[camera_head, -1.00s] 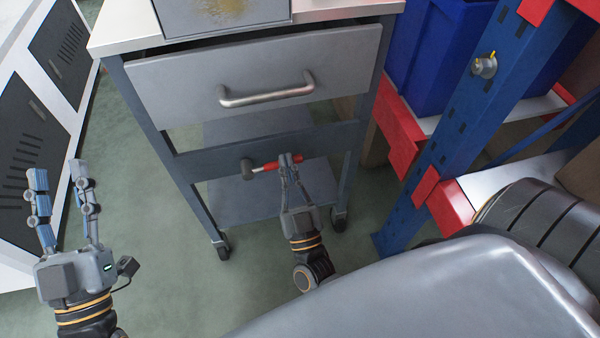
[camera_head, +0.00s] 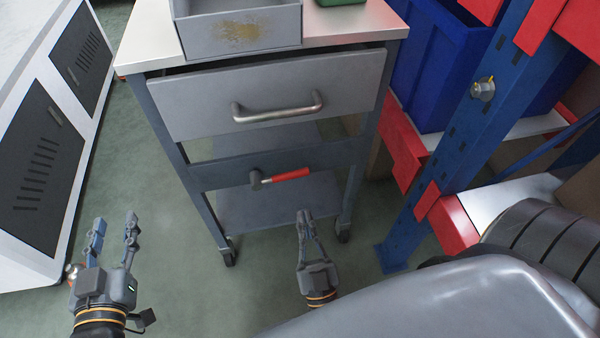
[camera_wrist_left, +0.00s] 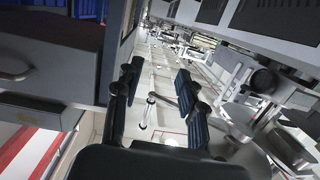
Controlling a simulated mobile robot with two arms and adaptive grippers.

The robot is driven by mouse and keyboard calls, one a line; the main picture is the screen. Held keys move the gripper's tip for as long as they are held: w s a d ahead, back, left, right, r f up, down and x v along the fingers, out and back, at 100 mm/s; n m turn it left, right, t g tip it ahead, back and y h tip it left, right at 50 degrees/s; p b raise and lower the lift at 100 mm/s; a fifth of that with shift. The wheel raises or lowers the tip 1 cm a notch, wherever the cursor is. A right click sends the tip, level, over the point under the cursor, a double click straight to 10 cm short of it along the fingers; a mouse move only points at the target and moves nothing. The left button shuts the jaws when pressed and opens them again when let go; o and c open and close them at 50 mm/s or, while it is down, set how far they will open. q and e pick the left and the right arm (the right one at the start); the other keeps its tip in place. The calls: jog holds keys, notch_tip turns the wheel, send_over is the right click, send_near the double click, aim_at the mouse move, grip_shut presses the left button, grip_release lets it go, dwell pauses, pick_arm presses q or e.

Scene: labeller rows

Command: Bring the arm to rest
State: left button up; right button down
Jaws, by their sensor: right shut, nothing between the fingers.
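My left gripper (camera_head: 115,222) is at the lower left of the head view, over the green floor, with its fingers apart and nothing between them. Its open fingers also show in the left wrist view (camera_wrist_left: 160,95). My right gripper (camera_head: 304,216) is at the lower middle, in front of the drawer cart, shut and empty. A hammer (camera_head: 290,174) with a red handle and dark head is at the front of the cart's lower crossbar, above and apart from my right gripper. What holds the hammer there cannot be told.
The drawer cart (camera_head: 262,98) has a drawer slightly open and a grey bin (camera_head: 243,30) on top. A blue rack post (camera_head: 455,130) with red beams stands at right, a white cabinet (camera_head: 60,150) at left. A grey rounded surface (camera_head: 440,300) fills the lower right. Floor between cabinet and cart is clear.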

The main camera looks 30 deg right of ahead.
jog(key=shift+s, duration=0.15)
pick_arm(q)
jog(key=shift+f, duration=0.1)
